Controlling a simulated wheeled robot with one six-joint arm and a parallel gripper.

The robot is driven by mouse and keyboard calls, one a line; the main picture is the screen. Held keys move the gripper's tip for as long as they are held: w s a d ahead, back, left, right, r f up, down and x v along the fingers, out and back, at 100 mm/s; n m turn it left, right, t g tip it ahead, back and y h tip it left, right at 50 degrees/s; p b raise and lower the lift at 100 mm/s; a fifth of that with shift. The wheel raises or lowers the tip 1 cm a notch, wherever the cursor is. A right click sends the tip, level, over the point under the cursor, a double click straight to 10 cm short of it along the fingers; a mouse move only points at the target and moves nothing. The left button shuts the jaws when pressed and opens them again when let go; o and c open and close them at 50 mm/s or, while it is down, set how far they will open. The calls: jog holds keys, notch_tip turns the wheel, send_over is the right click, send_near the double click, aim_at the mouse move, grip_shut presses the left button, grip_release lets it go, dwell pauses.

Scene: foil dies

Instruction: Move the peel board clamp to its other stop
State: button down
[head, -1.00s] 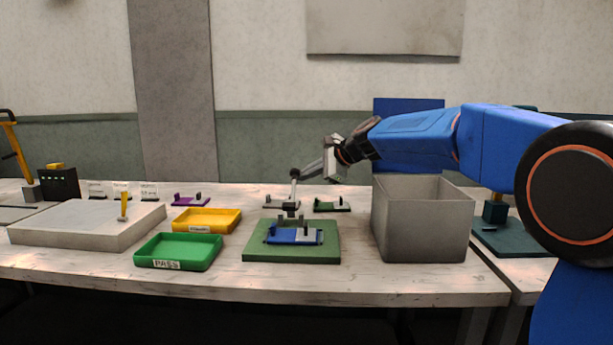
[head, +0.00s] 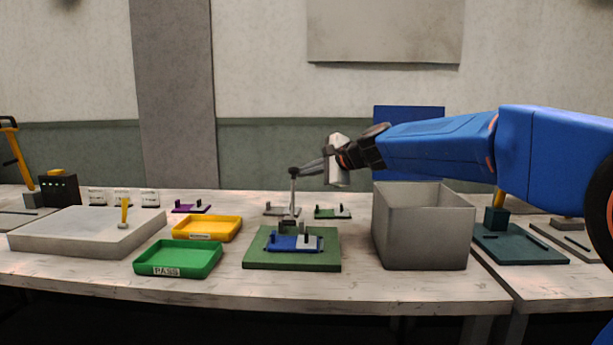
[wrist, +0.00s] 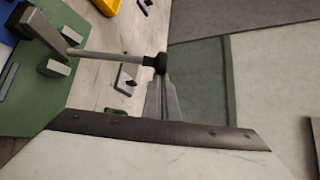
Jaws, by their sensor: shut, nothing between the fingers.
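The green board (head: 255,260) lies on the table in front of me and carries a blue and light grey die (head: 284,243). At its back edge a grey clamp lever (head: 292,195) with a dark round knob (head: 294,171) stands nearly upright. My gripper (head: 305,168) is shut and empty, its fingertips at the right of the knob. In the wrist view the fingertips (wrist: 162,78) meet or nearly meet the knob (wrist: 157,62); I cannot tell if they touch. The lever's rod there runs left to grey blocks on the green board (wrist: 40,105).
A tall grey bin (head: 420,230) stands right of the board, below my arm. A green PASS tray (head: 178,259) and a yellow tray (head: 207,229) lie left. Small dies (head: 333,213) sit behind. A teal board (head: 520,247) with a yellow-handled post is at the far right.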

jog(key=s+r, duration=0.2)
jog(key=s, duration=0.6)
jog(key=shift+a+r, duration=0.15)
jog(key=shift+s, duration=0.15)
dwell(0.4)
jog(key=shift+s, duration=0.1)
